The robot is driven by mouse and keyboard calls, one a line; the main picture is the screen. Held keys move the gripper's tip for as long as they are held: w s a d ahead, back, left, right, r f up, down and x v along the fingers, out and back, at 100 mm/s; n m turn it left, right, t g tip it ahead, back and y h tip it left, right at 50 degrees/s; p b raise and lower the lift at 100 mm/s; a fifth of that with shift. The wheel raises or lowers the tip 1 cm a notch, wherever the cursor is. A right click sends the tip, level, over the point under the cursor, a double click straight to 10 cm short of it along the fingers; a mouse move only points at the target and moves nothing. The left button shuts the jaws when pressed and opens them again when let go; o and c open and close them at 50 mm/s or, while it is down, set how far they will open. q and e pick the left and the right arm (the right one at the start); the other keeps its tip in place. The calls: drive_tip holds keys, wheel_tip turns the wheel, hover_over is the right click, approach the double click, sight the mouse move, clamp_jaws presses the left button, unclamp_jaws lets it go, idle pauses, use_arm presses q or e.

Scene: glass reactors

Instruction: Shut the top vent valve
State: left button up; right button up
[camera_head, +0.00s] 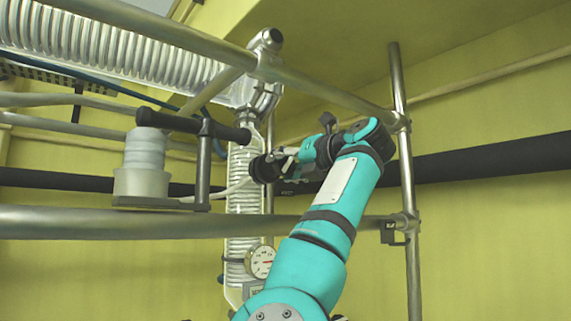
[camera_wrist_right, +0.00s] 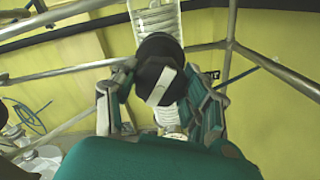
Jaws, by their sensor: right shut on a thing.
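The top vent valve's black round knob (camera_wrist_right: 158,62), with a pale bar across its face, shows in the middle of the right wrist view. In the head view the knob (camera_head: 262,169) sits in front of the upright glass column. My right gripper (camera_head: 283,165) reaches it from the right and is shut on it. In the right wrist view the fingers of my right gripper (camera_wrist_right: 158,103) lie on either side of the knob. The fingertip contacts are partly hidden. My left gripper is in neither view.
The glass column (camera_head: 243,195) with a coil stands behind the knob, a round gauge (camera_head: 261,262) below. A coiled glass condenser (camera_head: 110,48) runs at upper left. Metal frame rails (camera_head: 100,223) cross the left, and an upright post (camera_head: 413,255) stands right of my arm.

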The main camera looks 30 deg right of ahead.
drive_tip(key=m, duration=0.3)
drive_tip(key=shift+a+r, duration=0.1)
drive_tip(key=shift+r, duration=0.05)
drive_tip(key=shift+m, duration=1)
drive_tip(key=shift+m, duration=0.3)
drive_tip(key=o, duration=1.2)
drive_tip(key=s, duration=0.7)
drive_tip(key=shift+s+d, duration=0.3)
drive_tip(key=shift+s, duration=0.1)
